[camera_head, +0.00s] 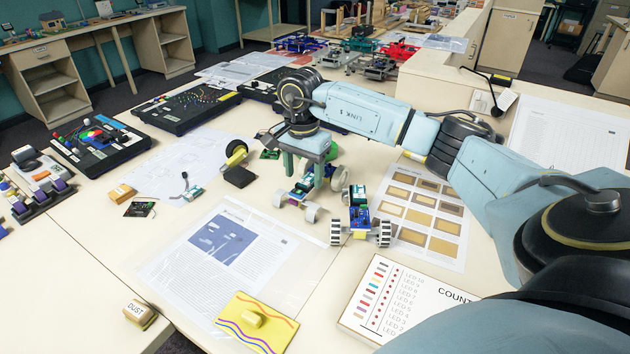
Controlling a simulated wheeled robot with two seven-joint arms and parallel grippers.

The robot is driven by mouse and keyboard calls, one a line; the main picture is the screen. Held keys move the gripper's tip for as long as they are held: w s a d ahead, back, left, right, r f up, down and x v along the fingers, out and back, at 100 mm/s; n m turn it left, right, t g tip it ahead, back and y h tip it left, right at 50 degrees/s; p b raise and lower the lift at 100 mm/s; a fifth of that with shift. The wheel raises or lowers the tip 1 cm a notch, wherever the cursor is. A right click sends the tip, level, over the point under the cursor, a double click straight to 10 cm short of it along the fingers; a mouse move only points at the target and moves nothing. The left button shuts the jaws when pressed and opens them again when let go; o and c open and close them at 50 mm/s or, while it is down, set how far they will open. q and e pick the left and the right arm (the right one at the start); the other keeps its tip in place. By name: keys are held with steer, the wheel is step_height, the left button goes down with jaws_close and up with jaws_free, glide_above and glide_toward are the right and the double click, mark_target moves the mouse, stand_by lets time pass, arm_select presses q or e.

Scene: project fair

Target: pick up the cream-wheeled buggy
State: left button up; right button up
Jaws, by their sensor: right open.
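The cream-wheeled buggy (300,192) stands on the table below my right gripper, its pale wheels showing at the left, front and right. My right gripper (305,177) points down over it, open. Its fingers hide part of the buggy's body, and I cannot tell whether they touch it. A second buggy (359,219) with black-and-white striped wheels and a blue board stands close in front and to the right. My left gripper is not in view.
A card of tan swatches (408,249) lies to the right and a printed sheet (190,276) to the front left. A black block (239,177) and yellow motor (236,158) lie left of the gripper. A "COUNT" board (425,329) lies in front, near my arm.

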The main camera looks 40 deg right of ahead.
mark_target(303, 183)
step_height(303, 183, down, 5)
steer(key=shift+w+a+r, duration=0.1)
steer(key=c, duration=0.9)
